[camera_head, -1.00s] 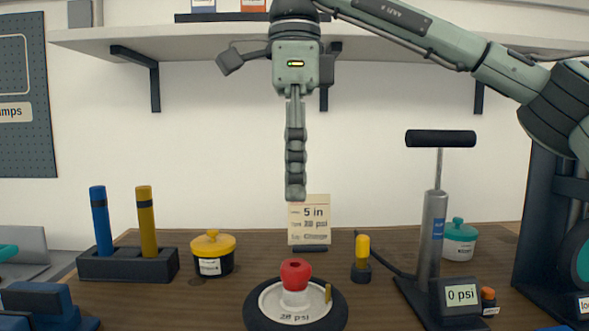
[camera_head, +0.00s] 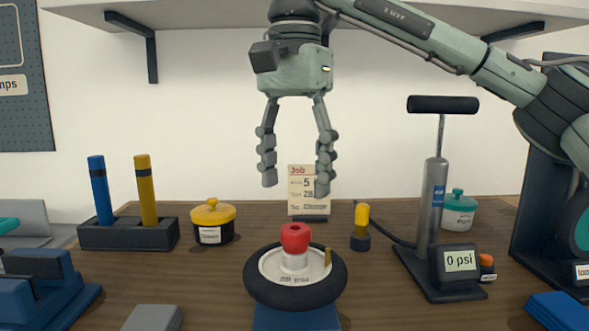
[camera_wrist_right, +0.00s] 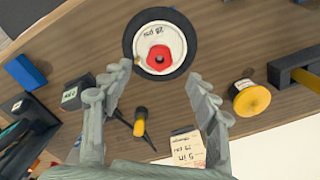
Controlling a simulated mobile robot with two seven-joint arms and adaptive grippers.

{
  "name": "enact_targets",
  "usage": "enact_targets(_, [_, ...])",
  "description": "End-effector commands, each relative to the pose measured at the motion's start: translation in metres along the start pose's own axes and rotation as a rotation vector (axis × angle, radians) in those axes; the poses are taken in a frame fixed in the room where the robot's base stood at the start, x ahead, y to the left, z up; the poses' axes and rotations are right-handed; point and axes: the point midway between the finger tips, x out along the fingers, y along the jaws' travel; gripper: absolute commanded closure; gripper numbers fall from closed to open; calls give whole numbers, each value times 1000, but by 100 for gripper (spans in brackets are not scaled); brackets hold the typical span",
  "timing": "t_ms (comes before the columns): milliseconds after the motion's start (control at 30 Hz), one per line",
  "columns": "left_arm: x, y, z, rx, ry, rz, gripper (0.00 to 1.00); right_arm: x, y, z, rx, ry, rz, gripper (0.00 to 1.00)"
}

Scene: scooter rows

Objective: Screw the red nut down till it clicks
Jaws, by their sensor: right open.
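The red nut (camera_head: 296,237) sits on the white collar at the middle of a small black-tyred wheel (camera_head: 262,291), whose pale hub is marked in psi. In the right wrist view the nut (camera_wrist_right: 159,58) shows from above with a hole in its middle. My right gripper (camera_head: 296,188) is open and empty, above the nut and apart from it, fingers pointing down. In the right wrist view its fingers (camera_wrist_right: 158,75) are spread, and the nut lies in line with the gap between them. My left gripper is not in view.
The wheel rests on a blue stand (camera_head: 295,318). A job card (camera_head: 303,182), yellow-capped tool (camera_head: 361,228), yellow-lidded pot (camera_head: 212,222) and pump (camera_head: 433,215) reading 0 psi stand around it. A grey block (camera_head: 152,318) lies front left. A shelf (camera_head: 400,12) hangs above.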

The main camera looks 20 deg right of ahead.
Motion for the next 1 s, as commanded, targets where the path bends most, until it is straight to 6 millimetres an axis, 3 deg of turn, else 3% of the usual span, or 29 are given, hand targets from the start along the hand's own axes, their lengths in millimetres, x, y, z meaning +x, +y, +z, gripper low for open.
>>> enact_targets(500, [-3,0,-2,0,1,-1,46,67,0,-1,1,0,0,40])
enact_targets(867, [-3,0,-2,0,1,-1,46,74,0,0,2,0,0,40])
enact_targets(1000, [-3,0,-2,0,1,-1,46,74,0,0,2,0,0,55])
